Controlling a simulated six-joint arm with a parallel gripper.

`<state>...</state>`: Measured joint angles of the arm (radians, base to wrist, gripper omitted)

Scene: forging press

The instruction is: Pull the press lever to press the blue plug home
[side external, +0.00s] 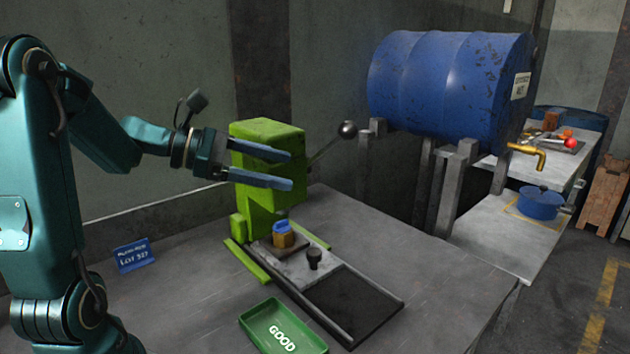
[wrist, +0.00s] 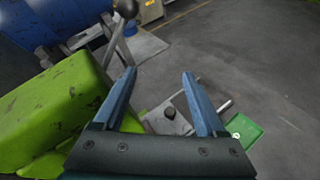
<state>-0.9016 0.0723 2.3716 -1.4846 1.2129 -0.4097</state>
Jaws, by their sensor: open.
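The green press (side external: 268,180) stands on the bench. Its lever (side external: 328,147) slants up and to the right from the press body and ends in a dark ball knob (side external: 347,130). The knob also shows at the top of the wrist view (wrist: 126,8). The blue plug (side external: 282,226) sits on top of a brass-coloured block (side external: 284,239) on the press bed, under the press head. My gripper (side external: 291,170) is open and empty, in front of the press body in the side view, apart from the lever knob. In the wrist view my gripper's blue fingers (wrist: 158,78) are spread.
A dark knob (side external: 314,258) stands on the grey slide plate (side external: 300,267). A green tray marked GOOD (side external: 265,318) lies at the front. A blue lot sign (side external: 132,255) is at left. A large blue drum (side external: 450,82) on a stand is behind the press.

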